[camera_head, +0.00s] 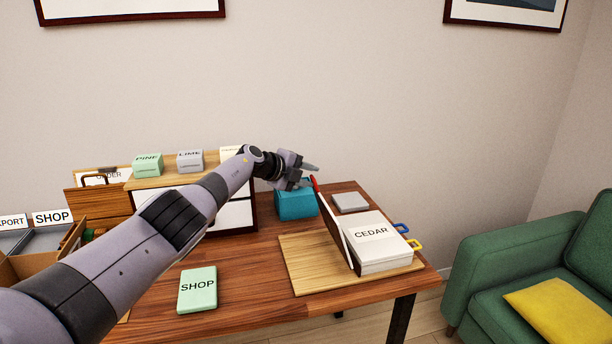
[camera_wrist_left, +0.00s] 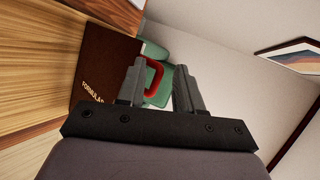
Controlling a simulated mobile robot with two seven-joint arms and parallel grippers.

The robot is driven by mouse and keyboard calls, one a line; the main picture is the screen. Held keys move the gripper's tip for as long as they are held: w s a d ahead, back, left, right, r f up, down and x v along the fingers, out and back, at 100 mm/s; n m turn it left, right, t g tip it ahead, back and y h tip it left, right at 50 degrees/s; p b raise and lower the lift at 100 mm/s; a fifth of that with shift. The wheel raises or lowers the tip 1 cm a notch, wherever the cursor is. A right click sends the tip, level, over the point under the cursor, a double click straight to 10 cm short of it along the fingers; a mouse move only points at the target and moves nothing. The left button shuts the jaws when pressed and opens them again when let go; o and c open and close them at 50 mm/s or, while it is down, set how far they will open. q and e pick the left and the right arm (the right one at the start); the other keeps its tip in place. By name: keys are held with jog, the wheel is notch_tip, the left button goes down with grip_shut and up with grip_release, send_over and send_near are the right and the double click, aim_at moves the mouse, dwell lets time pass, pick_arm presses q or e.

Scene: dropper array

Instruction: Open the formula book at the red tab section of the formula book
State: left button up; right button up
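The formula book (camera_head: 386,254) lies on a wooden board at the table's right. Its dark brown cover stands steeply raised, and the facing page reads CEDAR. The red tab (camera_head: 315,184) is at the top of the raised part. The blue tab (camera_head: 401,227) and yellow tab (camera_head: 414,245) stick out at the right edge. My left gripper (camera_head: 313,176) is by the red tab. In the left wrist view, its fingers (camera_wrist_left: 160,78) are apart, with the red tab loop (camera_wrist_left: 157,80) beside the left finger, partly hidden by it. The brown cover (camera_wrist_left: 100,70) shows FORMULAS. My right gripper is not in view.
A green SHOP box (camera_head: 198,288) lies on the table's front. A teal box (camera_head: 296,203) and a grey block (camera_head: 350,202) stand behind the board (camera_head: 310,278). A drawer unit with labelled boxes stands behind my left arm. A green sofa (camera_head: 500,255) is at right.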

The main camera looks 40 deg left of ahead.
pick_arm(q)
jog(key=shift+a, duration=0.1)
jog(key=p+v, duration=0.5)
jog(key=v, duration=0.2)
dwell(0.5)
dwell(0.5)
